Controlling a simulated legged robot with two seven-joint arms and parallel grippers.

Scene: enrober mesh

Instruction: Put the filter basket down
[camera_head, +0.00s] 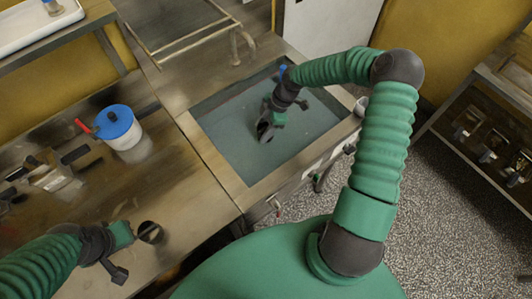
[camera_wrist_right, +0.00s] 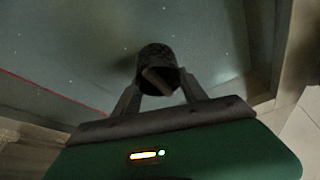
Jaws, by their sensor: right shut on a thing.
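My right gripper (camera_head: 270,122) reaches into the recessed basin (camera_head: 222,112) with the blue-grey floor. It is shut on the filter basket (camera_head: 264,131), a small dark cylinder with an open end. In the right wrist view the filter basket (camera_wrist_right: 156,62) sits between the two fingers (camera_wrist_right: 158,92), over the basin floor (camera_wrist_right: 60,35). I cannot tell whether it touches the floor. My left gripper (camera_head: 130,236) is low over the left counter, close to a dark round cup-like thing (camera_head: 151,232). Its fingers are not clear, so I cannot tell whether it holds that thing.
A white tub with a blue lid (camera_head: 118,128) and a red handle stands on the steel counter (camera_head: 195,185). Metal and black parts (camera_head: 50,172) lie at the left. The basin's raised rim (camera_head: 290,172) surrounds the right gripper. A shelf (camera_head: 490,130) stands at the right.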

